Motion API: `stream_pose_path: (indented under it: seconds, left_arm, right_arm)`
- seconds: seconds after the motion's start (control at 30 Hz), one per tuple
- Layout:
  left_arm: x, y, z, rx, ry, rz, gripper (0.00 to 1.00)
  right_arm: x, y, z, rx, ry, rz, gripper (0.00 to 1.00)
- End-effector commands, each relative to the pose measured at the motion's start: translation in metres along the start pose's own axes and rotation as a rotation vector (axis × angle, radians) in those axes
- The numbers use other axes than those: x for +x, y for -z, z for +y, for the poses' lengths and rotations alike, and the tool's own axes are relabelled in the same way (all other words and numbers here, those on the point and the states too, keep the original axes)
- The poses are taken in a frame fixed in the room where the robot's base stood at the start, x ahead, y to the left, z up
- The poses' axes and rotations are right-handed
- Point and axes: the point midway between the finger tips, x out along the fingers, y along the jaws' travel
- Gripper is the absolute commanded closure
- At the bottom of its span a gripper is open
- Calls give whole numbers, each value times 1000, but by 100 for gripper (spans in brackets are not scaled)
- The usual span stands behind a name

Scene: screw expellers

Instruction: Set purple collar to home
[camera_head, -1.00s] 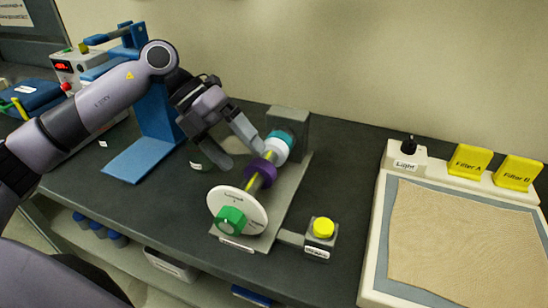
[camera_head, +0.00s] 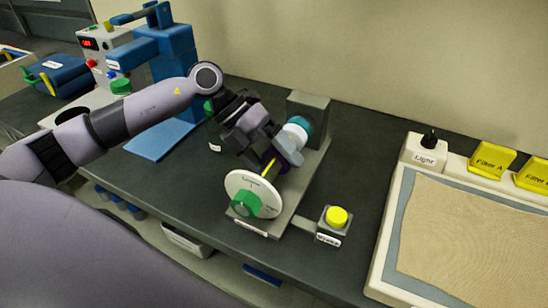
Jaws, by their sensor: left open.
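The purple collar (camera_head: 281,164) sits on the shaft of the screw expeller, between the white dial disc (camera_head: 247,187) with its green knob (camera_head: 246,204) at the front and the white and teal rings (camera_head: 298,130) at the back. My left gripper (camera_head: 272,151) is at the collar, its open fingers partly hiding it. I cannot tell whether the fingers touch the collar. A yellow stretch of the shaft (camera_head: 268,168) shows just in front of the collar. My right gripper is not in view.
A box with a yellow button (camera_head: 337,217) stands right of the expeller base. A beige-covered light panel (camera_head: 470,230) with yellow filter blocks (camera_head: 491,159) lies further right. A blue stand (camera_head: 170,60) and a box with a red display (camera_head: 96,45) stand at the back left.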

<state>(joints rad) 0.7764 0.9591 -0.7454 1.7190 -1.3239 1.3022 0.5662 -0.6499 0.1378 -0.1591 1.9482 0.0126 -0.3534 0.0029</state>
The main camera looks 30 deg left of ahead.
Motion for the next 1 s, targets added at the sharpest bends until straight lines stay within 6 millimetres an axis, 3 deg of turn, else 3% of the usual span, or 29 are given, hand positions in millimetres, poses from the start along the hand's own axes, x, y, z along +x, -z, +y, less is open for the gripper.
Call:
stream_pose_path:
  seconds: [0.1, 0.13, 0.3, 0.37, 0.53, 0.8, 1.0]
  left_arm:
    - [0, 0, 0, 0, 0, 0, 13]
    - [0, 0, 0, 0, 0, 0, 19]
    - [0, 0, 0, 0, 0, 0, 75]
    - [0, 0, 0, 0, 0, 0, 89]
    - [-1, -8, 0, 0, 1, -4, 89]
    - [-1, -39, 0, -2, 1, -6, 89]
    - [-2, -48, 0, 0, -1, -6, 89]
  right_arm:
    - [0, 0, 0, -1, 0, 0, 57]
    - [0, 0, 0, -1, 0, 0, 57]
    - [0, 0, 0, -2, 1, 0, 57]
    - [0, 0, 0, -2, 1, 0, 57]
    - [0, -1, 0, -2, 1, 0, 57]
    - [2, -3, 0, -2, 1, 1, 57]
    - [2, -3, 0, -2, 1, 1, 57]
